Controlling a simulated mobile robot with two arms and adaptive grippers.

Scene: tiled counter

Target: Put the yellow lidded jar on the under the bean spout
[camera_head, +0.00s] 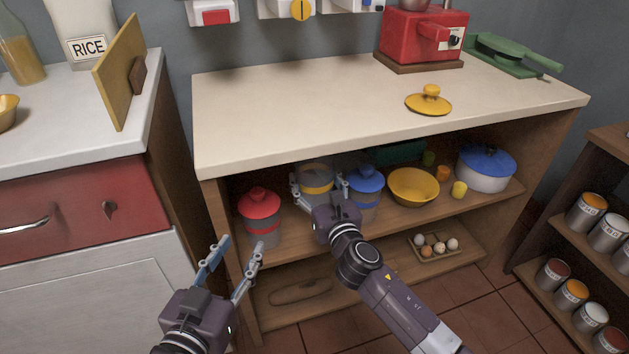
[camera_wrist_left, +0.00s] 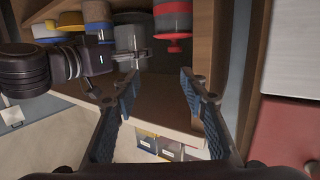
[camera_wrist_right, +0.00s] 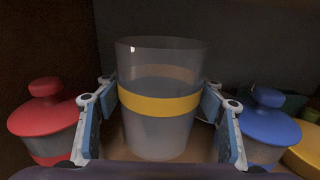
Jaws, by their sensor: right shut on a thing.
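The yellow-banded clear jar (camera_head: 316,174) stands without its lid on the cabinet's upper shelf, between the red-lidded and blue-lidded jars. My right gripper (camera_head: 318,187) is shut on it, with one finger on each side. In the right wrist view the jar (camera_wrist_right: 158,128) is upright and looks empty. The yellow lid (camera_head: 428,104) lies on the countertop at the right. Wall dispensers show at the top edge, one with a yellow knob (camera_head: 301,9); their upper parts are cut off, and I cannot tell which is the bean spout. My left gripper (camera_head: 238,248) is open and empty before the cabinet.
The red-lidded jar (camera_head: 260,213) and blue-lidded jar (camera_head: 366,183) stand close on either side. A yellow bowl (camera_head: 413,186) and blue-lidded pot (camera_head: 486,168) are further right. The countertop (camera_head: 290,110) above is mostly clear; a red machine (camera_head: 424,37) stands at its back.

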